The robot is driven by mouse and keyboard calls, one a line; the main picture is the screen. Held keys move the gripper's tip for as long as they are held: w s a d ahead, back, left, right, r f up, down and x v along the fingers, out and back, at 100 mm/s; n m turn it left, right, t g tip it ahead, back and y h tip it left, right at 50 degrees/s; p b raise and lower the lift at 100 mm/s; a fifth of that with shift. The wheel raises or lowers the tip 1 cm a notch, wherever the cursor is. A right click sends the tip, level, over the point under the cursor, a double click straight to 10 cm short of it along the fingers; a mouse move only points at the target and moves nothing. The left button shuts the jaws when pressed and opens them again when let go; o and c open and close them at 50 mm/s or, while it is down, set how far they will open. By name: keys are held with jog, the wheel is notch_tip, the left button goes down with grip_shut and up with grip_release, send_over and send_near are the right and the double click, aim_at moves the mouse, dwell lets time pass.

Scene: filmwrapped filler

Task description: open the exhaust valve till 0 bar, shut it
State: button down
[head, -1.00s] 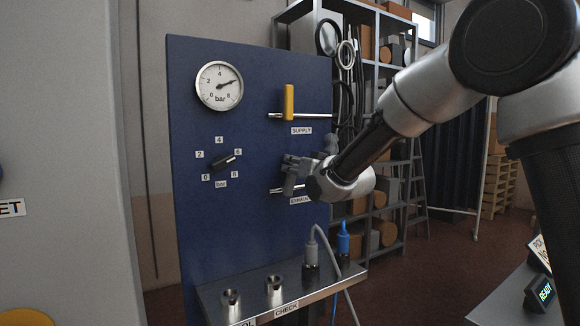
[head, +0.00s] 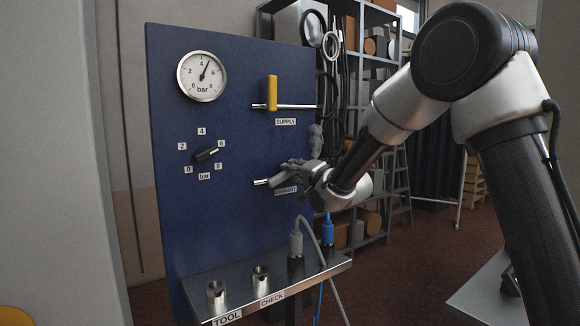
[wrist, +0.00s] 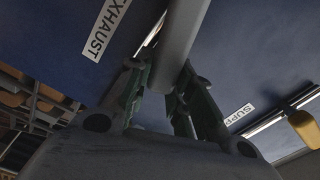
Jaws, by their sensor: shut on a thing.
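My gripper (head: 284,173) is at the exhaust valve, over its pipe (head: 260,182) and the EXHAUST label. In the wrist view my gripper (wrist: 165,85) is shut on the grey exhaust handle (wrist: 183,38), which runs between the fingers at a small angle to the pipe behind it. The gripper hides most of the handle in the head view. The pressure gauge (head: 202,76) has its needle between 4 and 6, near 5 bar. The yellow supply handle (head: 272,92) stands upright, across its pipe; it also shows in the wrist view (wrist: 305,128).
A black selector knob (head: 206,155) with a 0 to 8 bar scale sits left of the gripper. A steel shelf (head: 237,297) below carries sockets, a grey plug (head: 296,243) and a blue plug (head: 327,230) with hoses. Storage racks stand behind the panel.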

jog(key=shift+w+d+f+m, duration=0.1)
jog(key=shift+d+f+m, duration=0.05)
jog(key=shift+f+m, duration=0.7)
jog(key=shift+w+d+f+m, duration=0.1)
jog(key=shift+f+m, duration=0.45)
jog(key=shift+m, duration=0.5)
jog(key=c, duration=1.2)
grip_release()
jog(key=shift+c, duration=0.2)
jog(key=shift+s, duration=0.1)
jog(key=v, duration=1.2)
